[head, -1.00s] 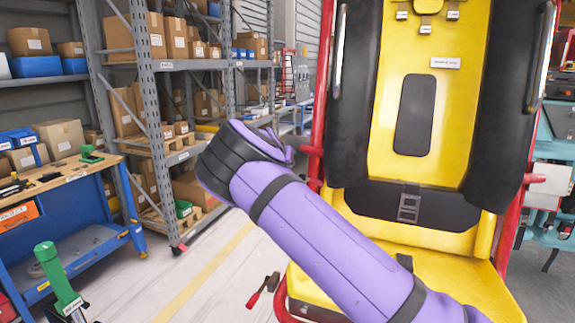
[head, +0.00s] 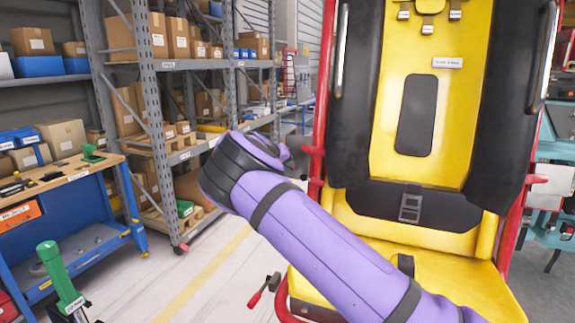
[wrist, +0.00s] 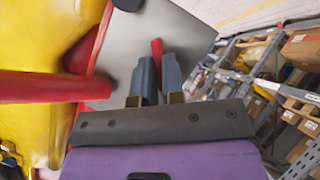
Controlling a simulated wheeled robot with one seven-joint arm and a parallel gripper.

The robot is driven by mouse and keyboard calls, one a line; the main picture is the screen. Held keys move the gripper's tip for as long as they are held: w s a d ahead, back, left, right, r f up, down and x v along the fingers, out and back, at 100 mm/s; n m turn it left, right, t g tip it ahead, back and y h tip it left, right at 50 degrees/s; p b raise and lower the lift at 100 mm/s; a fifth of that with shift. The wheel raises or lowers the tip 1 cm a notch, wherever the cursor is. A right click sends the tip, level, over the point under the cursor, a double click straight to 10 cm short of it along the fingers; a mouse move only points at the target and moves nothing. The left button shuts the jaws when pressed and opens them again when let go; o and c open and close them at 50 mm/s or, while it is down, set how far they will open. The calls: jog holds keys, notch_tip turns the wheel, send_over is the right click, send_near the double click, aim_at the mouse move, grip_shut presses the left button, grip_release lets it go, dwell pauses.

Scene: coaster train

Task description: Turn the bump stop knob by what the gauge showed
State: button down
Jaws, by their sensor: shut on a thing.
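In the wrist view my gripper (wrist: 158,72) has its two grey fingers close together around a narrow red part (wrist: 156,48), and it is shut on this part. A flat grey plate (wrist: 128,55) lies behind the fingers. I cannot tell from the visible piece whether the red part is the bump stop knob. In the head view my purple arm reaches up and left in front of the yellow seat (head: 440,120), and its wrist hides the gripper. No gauge reading is legible.
A red bar (wrist: 45,87) runs close to the left of my gripper. A red lever (head: 262,291) stands low beside the seat. A blue workbench (head: 85,220) and shelving (head: 160,110) stand to the left. The floor (head: 205,265) between is open.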

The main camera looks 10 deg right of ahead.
jog(key=shift+f, duration=0.15)
jog(key=c, duration=1.2)
grip_release()
jog(key=v, duration=1.1)
